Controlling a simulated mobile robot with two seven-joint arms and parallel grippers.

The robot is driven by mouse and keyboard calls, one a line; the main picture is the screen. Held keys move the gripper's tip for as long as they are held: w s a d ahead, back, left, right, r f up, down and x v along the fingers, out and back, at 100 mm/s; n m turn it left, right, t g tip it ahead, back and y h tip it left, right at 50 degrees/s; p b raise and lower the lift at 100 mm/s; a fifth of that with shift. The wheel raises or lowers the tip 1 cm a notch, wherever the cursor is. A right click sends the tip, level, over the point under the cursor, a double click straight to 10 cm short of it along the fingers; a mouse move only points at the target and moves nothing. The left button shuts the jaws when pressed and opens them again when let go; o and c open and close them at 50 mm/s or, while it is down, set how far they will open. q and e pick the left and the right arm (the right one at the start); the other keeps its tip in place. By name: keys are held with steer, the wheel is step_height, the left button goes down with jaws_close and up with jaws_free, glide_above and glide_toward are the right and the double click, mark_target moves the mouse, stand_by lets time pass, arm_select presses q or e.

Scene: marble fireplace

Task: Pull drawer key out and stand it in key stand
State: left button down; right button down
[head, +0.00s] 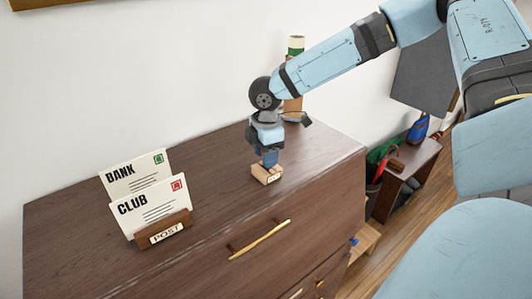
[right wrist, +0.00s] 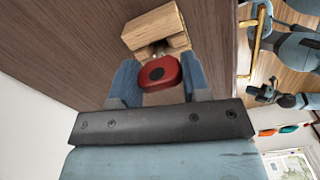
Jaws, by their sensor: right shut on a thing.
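The red key (right wrist: 160,72) has a rounded head with a dark spot in its middle. My right gripper (right wrist: 160,84) is shut on this head, one blue finger on each side. A short metal part of the key runs from the head to the small wooden key stand (right wrist: 152,30), at its slot; how deep it sits I cannot tell. In the head view my right gripper (head: 269,161) is just above the key stand (head: 266,176) on the dresser top and hides the key. Parts of my other arm show small at the right of the wrist view; its jaws are unclear.
A wooden letter holder (head: 163,232) marked POST holds BANK and CLUB cards at the left of the dresser top (head: 80,215). A brass drawer handle (head: 260,240) is on the front. The top between holder and stand is clear.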

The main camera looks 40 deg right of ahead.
steer(key=shift+f, duration=0.35)
stand_by(0.6)
steer(key=c, duration=0.5)
jaws_free()
step_height(320, 180, up, 5)
steer(key=p, duration=0.4)
steer(key=shift+r, duration=0.1)
step_height(320, 180, up, 2)
steer(key=shift+p, duration=0.95)
steer(key=shift+r+p, duration=0.7)
steer(key=shift+r, duration=0.2)
